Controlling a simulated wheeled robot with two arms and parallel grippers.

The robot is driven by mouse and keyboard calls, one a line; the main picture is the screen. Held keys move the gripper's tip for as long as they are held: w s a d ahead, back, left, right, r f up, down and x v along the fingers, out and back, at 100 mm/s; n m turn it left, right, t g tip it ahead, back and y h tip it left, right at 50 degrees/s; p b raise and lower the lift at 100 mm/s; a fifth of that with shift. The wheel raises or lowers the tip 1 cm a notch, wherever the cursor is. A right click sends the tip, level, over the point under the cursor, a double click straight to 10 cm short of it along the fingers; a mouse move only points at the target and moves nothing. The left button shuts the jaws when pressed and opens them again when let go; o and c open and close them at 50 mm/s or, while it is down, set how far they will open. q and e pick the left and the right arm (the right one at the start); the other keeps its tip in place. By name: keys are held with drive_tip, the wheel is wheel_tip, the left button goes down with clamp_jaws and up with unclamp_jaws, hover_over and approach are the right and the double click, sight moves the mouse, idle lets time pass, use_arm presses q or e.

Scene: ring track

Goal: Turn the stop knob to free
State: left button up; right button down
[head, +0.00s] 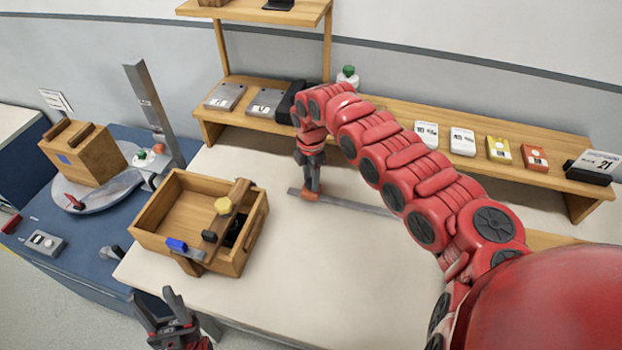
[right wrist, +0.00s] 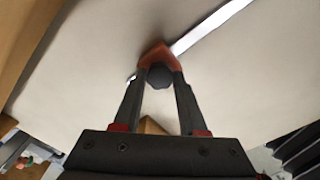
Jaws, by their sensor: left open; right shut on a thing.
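A dark round knob (right wrist: 160,74) sits on a small orange-red block (right wrist: 154,54) in the right wrist view. The block is on a thin metal rail (right wrist: 210,27) lying on the pale table top. In the head view the block (head: 311,196) shows at the rail's left part, below my right gripper. My right gripper (right wrist: 161,79) points down with its fingers closed on the knob's two sides. It also shows in the head view (head: 312,187). Any mark on the knob is hidden or too small to read. My left gripper (head: 170,306) is open and empty by the table's front left edge.
A wooden box (head: 162,215) with a crossbar and a blue piece stands left of the rail. A shelf (head: 385,112) with cards and small boxes runs along the back. A blue bench (head: 80,255) with a turntable stands at left. The table front is clear.

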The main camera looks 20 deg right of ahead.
idle(0.3)
drive_tip(key=shift+c, duration=2.2)
unclamp_jaws()
drive_tip(key=shift+r, duration=0.1)
wheel_tip(320, 180, up, 17)
drive_tip(key=b, duration=0.3)
drive_tip(key=shift+r, duration=0.1)
